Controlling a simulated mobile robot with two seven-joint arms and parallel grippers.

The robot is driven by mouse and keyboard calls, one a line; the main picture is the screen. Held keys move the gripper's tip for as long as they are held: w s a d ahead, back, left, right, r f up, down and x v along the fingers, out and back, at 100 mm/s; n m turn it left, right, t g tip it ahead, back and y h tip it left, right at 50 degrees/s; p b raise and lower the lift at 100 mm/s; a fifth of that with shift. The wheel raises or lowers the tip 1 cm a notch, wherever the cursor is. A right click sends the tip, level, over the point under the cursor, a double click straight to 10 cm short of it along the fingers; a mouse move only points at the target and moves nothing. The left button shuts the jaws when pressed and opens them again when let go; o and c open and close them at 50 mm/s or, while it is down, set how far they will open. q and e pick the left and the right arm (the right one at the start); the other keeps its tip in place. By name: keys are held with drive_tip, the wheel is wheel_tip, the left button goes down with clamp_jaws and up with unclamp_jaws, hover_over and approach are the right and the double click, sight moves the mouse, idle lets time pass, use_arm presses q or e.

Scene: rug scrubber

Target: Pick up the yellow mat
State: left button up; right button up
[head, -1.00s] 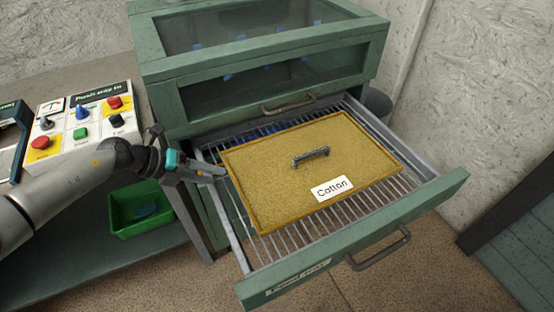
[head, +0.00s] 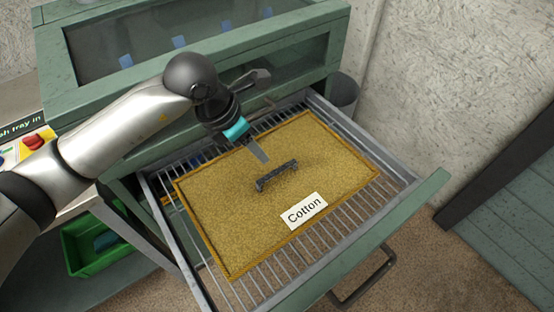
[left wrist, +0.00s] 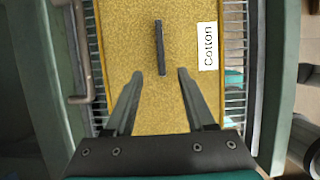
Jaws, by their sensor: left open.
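The yellow mat (head: 215,200) lies flat on the wire rack of an open drawer. It has a dark handle (head: 276,175) near its middle and a white "Cotton" label (head: 304,210). My left gripper (head: 262,156) is over the mat, just behind the handle, with its fingers pointing down. In the left wrist view my left gripper (left wrist: 158,76) is open and empty. The handle (left wrist: 160,47) lines up with the gap between its fingers, mostly beyond the tips. The mat (left wrist: 128,30) fills the middle of that view. My right gripper is not in view.
The green drawer front (head: 385,238) has a grey pull handle (head: 362,278). The green cabinet (head: 300,45) stands behind the drawer. A green bin (head: 90,243) sits at the left, and a grey bin (head: 343,90) stands right of the cabinet.

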use_arm(q)
drive_tip(key=b, duration=0.1)
approach(277, 171)
drive_tip(key=shift+x, duration=0.8)
drive_tip(key=x, duration=0.2)
drive_tip(key=shift+s+d+f, duration=0.1)
drive_tip(key=shift+f, duration=0.25)
drive_tip(key=shift+w+d+f+b, duration=0.2)
drive_tip(key=shift+f+b, duration=0.2)
drive_tip(key=shift+f, duration=0.25)
drive_tip(key=b+x, duration=0.1)
drive_tip(key=x, duration=0.3)
drive_tip(key=shift+w+f, duration=0.2)
drive_tip(key=shift+d, duration=0.1)
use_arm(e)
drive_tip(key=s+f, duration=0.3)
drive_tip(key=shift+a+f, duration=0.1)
use_arm(q)
drive_tip(key=shift+f, duration=0.2)
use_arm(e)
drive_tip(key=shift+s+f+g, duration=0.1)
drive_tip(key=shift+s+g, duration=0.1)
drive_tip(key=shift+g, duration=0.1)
use_arm(q)
clamp_jaws()
drive_tip(key=shift+r, duration=0.1)
